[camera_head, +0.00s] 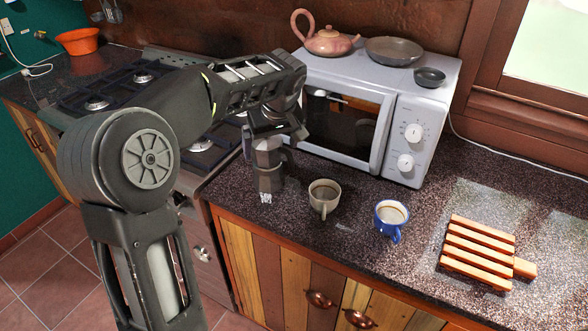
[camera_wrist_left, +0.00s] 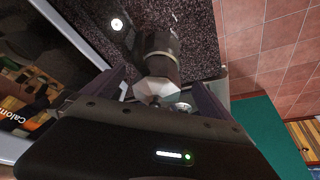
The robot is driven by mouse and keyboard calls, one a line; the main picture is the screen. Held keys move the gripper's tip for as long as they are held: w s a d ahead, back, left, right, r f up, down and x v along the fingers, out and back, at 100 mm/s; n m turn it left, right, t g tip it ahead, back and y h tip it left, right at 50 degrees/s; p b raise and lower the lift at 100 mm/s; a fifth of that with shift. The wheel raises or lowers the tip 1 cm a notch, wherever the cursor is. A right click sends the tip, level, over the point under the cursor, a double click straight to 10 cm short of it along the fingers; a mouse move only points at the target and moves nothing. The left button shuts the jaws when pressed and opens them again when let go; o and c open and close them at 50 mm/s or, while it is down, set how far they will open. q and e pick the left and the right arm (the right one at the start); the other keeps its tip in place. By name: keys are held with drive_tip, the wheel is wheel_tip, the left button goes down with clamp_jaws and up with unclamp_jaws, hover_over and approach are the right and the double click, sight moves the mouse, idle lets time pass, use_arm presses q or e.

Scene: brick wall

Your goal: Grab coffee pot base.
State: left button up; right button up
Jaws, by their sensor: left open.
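A grey metal faceted coffee pot (camera_head: 268,168) stands upright on the dark speckled counter, left of the cups. Its top is partly hidden by my left gripper (camera_head: 272,128), which reaches down over it from the left. In the left wrist view the pot (camera_wrist_left: 158,55) lies ahead of and between the two spread fingers of my left gripper (camera_wrist_left: 157,95). The gripper is open, and I cannot tell whether a finger touches the pot. The pot's base is in view below the gripper in the head view. My right gripper is out of view.
A white microwave (camera_head: 425,125) stands close behind the pot. A beige cup (camera_head: 324,192) and a blue cup (camera_head: 391,216) stand to the right, then a wooden slatted trivet (camera_head: 480,250). The stove (camera_head: 110,88) is at the left. The counter's front edge is near the pot.

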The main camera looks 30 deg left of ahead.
sight(268, 158)
use_arm(q)
drive_tip(key=shift+s, duration=0.1)
drive_tip(key=shift+x, duration=1.4)
drive_tip(key=shift+p, duration=0.3)
drive_tip(key=shift+a+f, duration=0.15)
drive_tip(key=shift+f, duration=0.15)
drive_tip(key=p+x, duration=0.2)
drive_tip(key=x, duration=0.1)
drive_tip(key=shift+w+a+f, duration=0.15)
drive_tip(key=shift+w+f, duration=0.1)
drive_tip(key=shift+w+a+f, duration=0.15)
drive_tip(key=shift+f, duration=0.25)
drive_tip(key=shift+c, duration=0.6)
